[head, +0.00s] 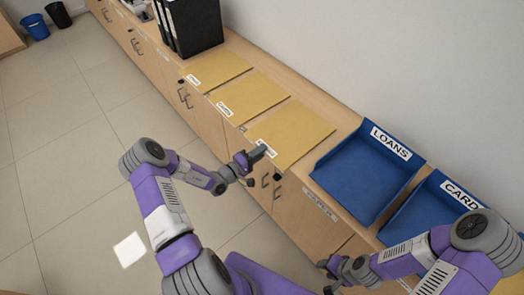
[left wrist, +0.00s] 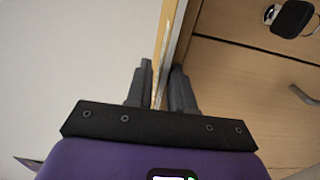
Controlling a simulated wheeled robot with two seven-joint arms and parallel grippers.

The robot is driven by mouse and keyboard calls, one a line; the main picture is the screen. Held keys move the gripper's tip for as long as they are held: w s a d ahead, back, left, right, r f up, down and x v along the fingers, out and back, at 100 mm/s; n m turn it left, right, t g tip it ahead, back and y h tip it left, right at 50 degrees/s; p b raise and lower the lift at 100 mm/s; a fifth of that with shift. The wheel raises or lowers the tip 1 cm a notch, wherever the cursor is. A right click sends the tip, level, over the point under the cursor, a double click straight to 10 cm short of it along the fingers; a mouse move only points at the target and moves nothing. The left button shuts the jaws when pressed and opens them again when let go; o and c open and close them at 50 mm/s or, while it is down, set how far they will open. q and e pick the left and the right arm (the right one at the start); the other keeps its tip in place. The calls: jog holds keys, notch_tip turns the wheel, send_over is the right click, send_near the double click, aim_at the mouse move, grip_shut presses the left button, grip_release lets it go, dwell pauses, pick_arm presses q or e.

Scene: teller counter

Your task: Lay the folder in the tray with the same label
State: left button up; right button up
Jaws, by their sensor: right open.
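Three yellow folders lie flat in a row on the wooden counter: the far one (head: 217,68), the middle one (head: 250,97) and the near one (head: 295,132). Each has a small white label at its front edge; the near label is partly covered by my left gripper. My left gripper (head: 256,160) is at the near folder's front edge. In the left wrist view its fingers (left wrist: 160,88) are close together on both sides of the thin folder edge (left wrist: 163,42). A blue tray (head: 362,178) reads LOANS; another blue tray (head: 405,222) shows CARD. My right gripper (head: 325,277) is open and empty.
Black binders (head: 195,25) stand on the counter beyond the folders. The wall runs along the counter's back. Cabinet doors with handles (head: 271,185) are below the counter edge. Two bins (head: 45,22) stand far off on the open tiled floor.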

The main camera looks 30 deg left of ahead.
pick_arm(q)
grip_shut()
jog(key=shift+r, duration=0.1)
notch_tip(320, 180, up, 2)
jog(key=shift+r+p, duration=0.25)
jog(key=shift+p, duration=0.95)
jog(key=s+a+r+p, duration=0.2)
jog(key=s+p, duration=0.1)
jog(key=s, duration=0.3)
jog(key=s+a+r+p, duration=0.3)
jog(key=s, duration=0.4)
jog(key=shift+a, duration=0.15)
